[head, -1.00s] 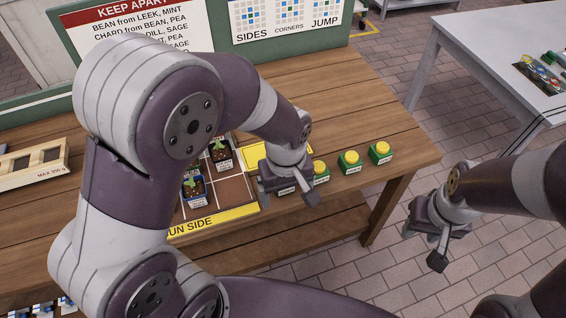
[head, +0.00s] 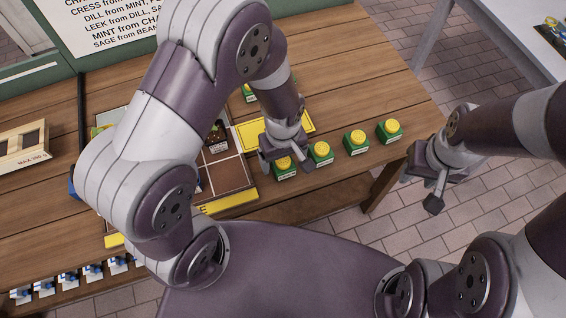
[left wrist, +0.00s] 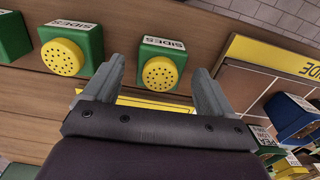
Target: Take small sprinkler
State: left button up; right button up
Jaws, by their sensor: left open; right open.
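Several green blocks with yellow perforated round heads, which look like the small sprinklers, stand in a row along the table's front right edge. One sprinkler (head: 285,171) is partly hidden by my left gripper (head: 286,163); others stand to its right (head: 320,153), (head: 357,142), (head: 389,131). In the left wrist view, my open left gripper (left wrist: 157,90) has a sprinkler (left wrist: 162,68) labelled SIDES ahead, between the directions of its fingers. Another sprinkler (left wrist: 72,52) is left of the fingers. Contact cannot be told. My right gripper (head: 424,187) is open and empty, off the table's right end.
A planting tray (head: 232,198) with brown squares and plants lies left of the sprinklers. A yellow-bordered pad (head: 305,121) is behind my left gripper. A wooden tray (head: 22,146) is at far left. A grey table (head: 497,33) stands at upper right.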

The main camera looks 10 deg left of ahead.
pick_arm(q)
notch_tip(320, 180, down, 2)
jog(key=shift+f, duration=0.1)
jog(key=c, duration=1.1)
